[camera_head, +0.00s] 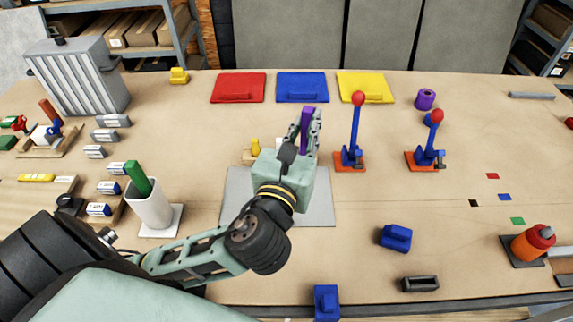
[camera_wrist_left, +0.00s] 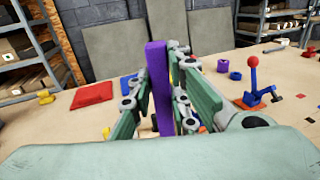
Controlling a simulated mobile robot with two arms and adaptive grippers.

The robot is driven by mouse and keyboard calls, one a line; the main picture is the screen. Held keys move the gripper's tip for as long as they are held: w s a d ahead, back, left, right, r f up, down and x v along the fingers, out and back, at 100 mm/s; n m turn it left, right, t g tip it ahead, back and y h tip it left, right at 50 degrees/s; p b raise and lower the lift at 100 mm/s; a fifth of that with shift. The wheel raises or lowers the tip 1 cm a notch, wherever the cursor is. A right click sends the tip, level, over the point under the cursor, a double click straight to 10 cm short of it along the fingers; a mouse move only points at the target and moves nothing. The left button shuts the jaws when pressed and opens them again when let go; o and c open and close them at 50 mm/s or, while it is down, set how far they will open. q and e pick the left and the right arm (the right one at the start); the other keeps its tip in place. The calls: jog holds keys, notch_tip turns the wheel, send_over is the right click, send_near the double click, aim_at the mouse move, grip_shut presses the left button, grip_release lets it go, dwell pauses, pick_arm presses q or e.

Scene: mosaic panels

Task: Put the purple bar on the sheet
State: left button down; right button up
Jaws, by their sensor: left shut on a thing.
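The purple bar (camera_head: 308,124) stands upright between the fingers of my left gripper (camera_head: 305,132), which is shut on it. The bar also shows in the left wrist view (camera_wrist_left: 159,88), between the green fingers. The grey sheet (camera_head: 318,205) lies flat on the table, below and behind my left wrist, which hides much of it. The gripper is over the far part of the sheet or just beyond it; the bar's height above the table is hard to tell. My right gripper is in neither view.
Red (camera_head: 238,87), blue (camera_head: 302,86) and yellow (camera_head: 365,86) panels lie at the back. Two blue posts with red balls (camera_head: 355,130) stand right of the gripper. A white cup with a green bar (camera_head: 151,207) stands left of the sheet. A blue block (camera_head: 396,237) lies at the right front.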

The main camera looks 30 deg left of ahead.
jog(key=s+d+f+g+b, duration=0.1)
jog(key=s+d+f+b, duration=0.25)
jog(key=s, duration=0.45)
pick_arm(q)
jog(key=w+a+f, duration=0.3)
jog(key=a+f, duration=0.7)
jog(key=shift+w, duration=0.3)
jog(key=c, duration=2.1)
grip_release()
jog(key=shift+f, duration=0.3)
jog(key=o, duration=0.4)
jog(key=shift+o, duration=0.2)
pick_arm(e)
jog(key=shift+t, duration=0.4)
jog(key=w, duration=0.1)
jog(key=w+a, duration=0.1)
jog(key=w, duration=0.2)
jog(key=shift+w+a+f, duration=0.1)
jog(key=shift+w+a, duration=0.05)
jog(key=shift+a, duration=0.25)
